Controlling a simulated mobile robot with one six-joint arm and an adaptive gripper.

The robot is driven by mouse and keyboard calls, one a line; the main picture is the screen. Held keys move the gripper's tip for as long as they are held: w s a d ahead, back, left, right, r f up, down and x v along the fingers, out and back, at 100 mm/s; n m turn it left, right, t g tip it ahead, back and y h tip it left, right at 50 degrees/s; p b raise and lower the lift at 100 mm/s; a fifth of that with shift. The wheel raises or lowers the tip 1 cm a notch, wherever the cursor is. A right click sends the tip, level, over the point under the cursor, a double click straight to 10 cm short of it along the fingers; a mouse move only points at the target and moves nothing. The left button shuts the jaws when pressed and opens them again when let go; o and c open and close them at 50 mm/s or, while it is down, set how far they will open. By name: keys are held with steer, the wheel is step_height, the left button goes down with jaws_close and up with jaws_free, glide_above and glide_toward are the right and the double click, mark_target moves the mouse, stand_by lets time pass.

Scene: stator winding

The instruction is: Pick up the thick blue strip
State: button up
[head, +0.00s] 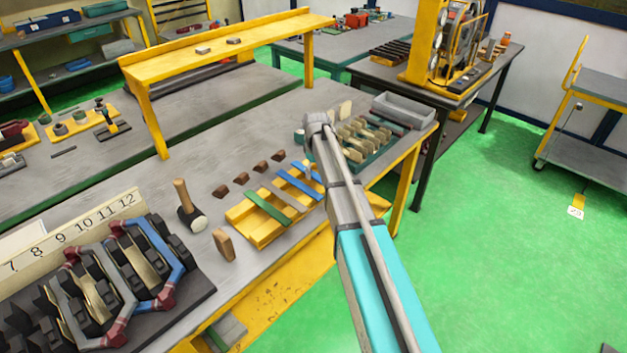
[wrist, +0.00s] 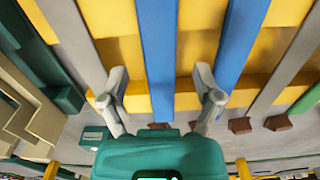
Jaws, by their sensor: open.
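In the wrist view two blue strips lie side by side across the yellow rack (wrist: 200,50). One blue strip (wrist: 158,55) runs between the fingers of my gripper (wrist: 160,77), with a gap on each side. The other blue strip (wrist: 240,45) lies just right of the right finger. I cannot tell for sure which is thicker. My gripper is open and empty. In the head view a blue strip (head: 296,182) shows on the yellow rack (head: 240,217); my arm hides the gripper's fingers and part of the strips there.
A green strip (head: 268,207) lies on the rack, with grey strips (wrist: 290,70) nearby. Several brown blocks (head: 241,178) sit behind it. A mallet (head: 190,207) and the stator stand (head: 115,270) are left. A green tray of tan pieces (head: 372,150) is right.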

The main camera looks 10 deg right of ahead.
steer(key=shift+f, duration=0.4)
stand_by(0.3)
jaws_close()
